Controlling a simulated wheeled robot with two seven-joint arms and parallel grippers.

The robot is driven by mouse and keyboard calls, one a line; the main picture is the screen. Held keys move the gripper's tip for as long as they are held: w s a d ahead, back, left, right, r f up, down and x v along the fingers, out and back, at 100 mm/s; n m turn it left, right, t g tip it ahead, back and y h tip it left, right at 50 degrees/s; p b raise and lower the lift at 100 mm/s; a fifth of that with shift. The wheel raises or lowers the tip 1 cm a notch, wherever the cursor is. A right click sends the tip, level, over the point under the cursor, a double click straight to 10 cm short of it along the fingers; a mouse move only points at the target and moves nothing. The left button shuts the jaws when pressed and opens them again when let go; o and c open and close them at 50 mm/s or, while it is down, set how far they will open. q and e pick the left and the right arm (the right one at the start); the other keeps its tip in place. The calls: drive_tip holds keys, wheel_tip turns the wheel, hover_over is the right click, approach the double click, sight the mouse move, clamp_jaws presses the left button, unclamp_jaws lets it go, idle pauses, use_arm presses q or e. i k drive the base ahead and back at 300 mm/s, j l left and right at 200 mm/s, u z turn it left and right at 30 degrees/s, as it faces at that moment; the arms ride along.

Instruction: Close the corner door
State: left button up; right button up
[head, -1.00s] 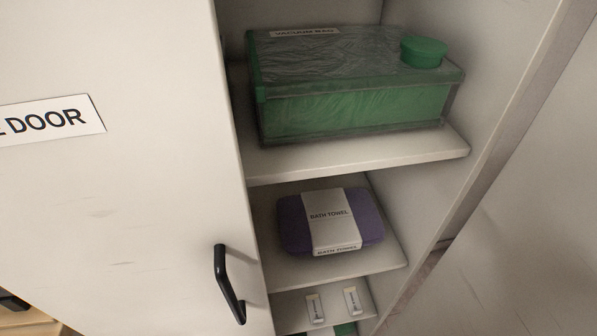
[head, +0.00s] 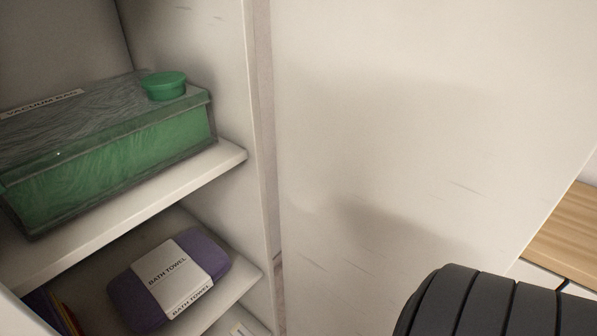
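A plain off-white door panel (head: 400,130) fills the middle and right of the head view. It stands open beside the cabinet, whose shelves (head: 150,200) are exposed on the left. A narrow gap shows between the cabinet's side wall and this panel. No handle shows on the panel's visible face. The other door, with its label and black handle, is out of view now. A dark ribbed part of my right arm (head: 490,305) is at the lower right, in front of the panel. Neither gripper's fingers are in view.
A green vacuum bag box (head: 120,150) with a round green cap (head: 164,86) sits on the upper shelf. A purple bath towel pack (head: 170,280) lies on the shelf below. A wooden surface (head: 565,230) shows at the far right.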

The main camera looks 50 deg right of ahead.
sight(414, 139)
drive_tip(key=k+l+u, duration=0.35)
drive_tip(key=k+l, duration=0.75)
drive_tip(key=l, duration=0.3)
drive_tip(key=l+u, duration=0.15)
drive_tip(key=l, duration=0.25)
drive_tip(key=k+l, duration=0.15)
drive_tip(key=l, duration=0.25)
